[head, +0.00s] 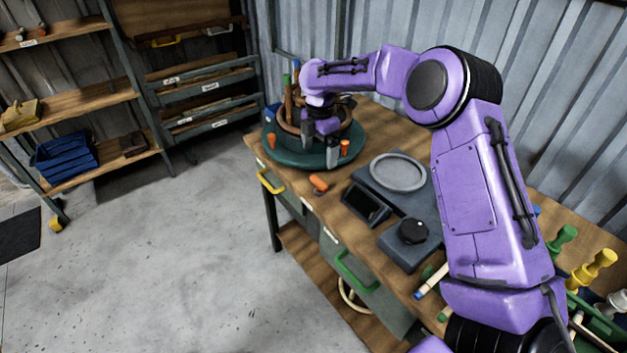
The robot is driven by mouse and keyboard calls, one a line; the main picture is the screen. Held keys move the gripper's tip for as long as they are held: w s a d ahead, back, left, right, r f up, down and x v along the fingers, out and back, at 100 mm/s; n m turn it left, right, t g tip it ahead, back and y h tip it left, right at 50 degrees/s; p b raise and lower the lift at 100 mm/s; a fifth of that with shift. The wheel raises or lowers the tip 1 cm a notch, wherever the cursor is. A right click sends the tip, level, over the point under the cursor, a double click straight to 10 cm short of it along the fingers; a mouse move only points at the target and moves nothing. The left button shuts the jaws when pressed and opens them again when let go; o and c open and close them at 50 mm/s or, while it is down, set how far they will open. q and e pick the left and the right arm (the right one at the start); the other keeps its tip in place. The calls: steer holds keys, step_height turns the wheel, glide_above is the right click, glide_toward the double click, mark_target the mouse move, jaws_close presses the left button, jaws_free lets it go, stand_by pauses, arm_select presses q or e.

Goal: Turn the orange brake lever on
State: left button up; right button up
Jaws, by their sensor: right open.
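An orange lever (318,183), which looks like the brake lever, sits near the front edge of the workbench, just in front of a round dark green turntable (290,155). My right gripper (320,150) is open above the front part of the turntable, behind the orange lever and apart from it. Its two grey fingers point down, and nothing shows between them. Two smaller orange pegs stand on the turntable, a left peg (271,141) and a right peg (345,147). My left gripper is not in view.
A wooden ring form with upright posts stands on the turntable, partly hidden by my right gripper. Right of the lever are a dark screen (366,203), a grey round plate (398,172) and a black knob (412,230). Shelves (75,100) stand left; the floor between is clear.

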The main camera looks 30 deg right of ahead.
mark_target(319, 181)
step_height(319, 181, down, 10)
steer(key=shift+f+p, duration=0.2)
steer(key=shift+p, duration=0.55)
steer(key=c, duration=1.1)
